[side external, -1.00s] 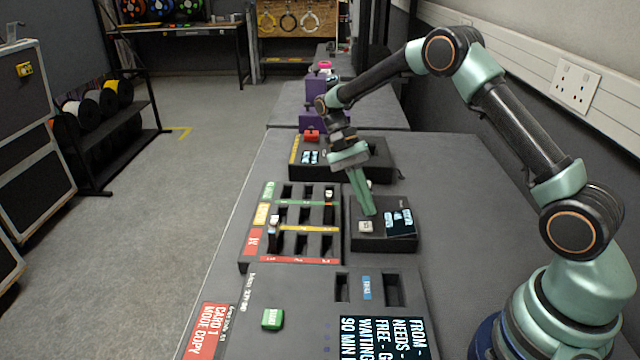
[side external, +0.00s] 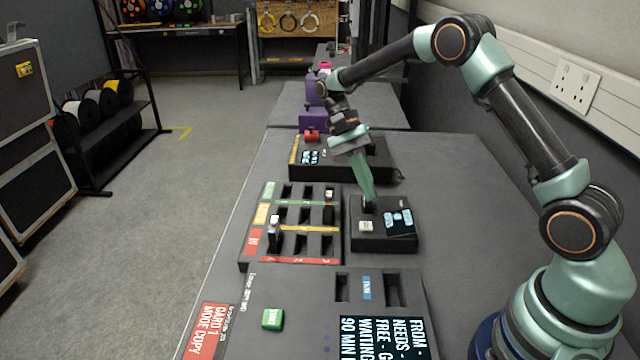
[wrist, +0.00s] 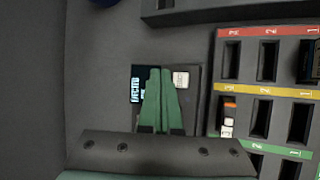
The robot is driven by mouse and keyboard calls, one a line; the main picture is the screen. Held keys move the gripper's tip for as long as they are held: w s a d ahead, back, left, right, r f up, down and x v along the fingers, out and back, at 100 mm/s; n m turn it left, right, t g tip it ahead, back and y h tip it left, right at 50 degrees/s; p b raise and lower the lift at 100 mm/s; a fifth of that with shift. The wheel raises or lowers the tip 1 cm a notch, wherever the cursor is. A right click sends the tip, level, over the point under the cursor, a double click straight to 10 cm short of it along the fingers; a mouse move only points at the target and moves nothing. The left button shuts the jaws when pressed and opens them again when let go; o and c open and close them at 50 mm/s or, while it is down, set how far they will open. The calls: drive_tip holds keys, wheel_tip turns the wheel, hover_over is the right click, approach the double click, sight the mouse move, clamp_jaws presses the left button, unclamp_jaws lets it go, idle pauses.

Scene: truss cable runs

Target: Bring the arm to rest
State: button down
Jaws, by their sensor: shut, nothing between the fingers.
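My arm is mint green and black. My gripper (side external: 370,197) has green fingers that are shut and empty. It hangs above the small black box with a screen (side external: 385,243), near a pale square button (side external: 366,226). In the wrist view the closed fingers (wrist: 160,75) lie between the box's small screen (wrist: 138,84) and the pale button (wrist: 181,79). The fingers hide part of the box, and I cannot tell whether the tips touch it.
A slotted rack (side external: 290,246) with green, yellow and red strips stands left of the box and holds a few small pieces. A front panel (side external: 300,300) has a green button (side external: 272,319) and a text screen (side external: 383,338). Another black box (side external: 350,172) lies behind. Bare tabletop lies to the right.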

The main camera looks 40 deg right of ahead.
drive_tip(key=s+a+r+n+t, duration=0.3)
drive_tip(key=s+r+n+t, duration=0.7)
drive_tip(key=r+t, duration=0.3)
drive_tip(key=shift+a+n+h, duration=0.3)
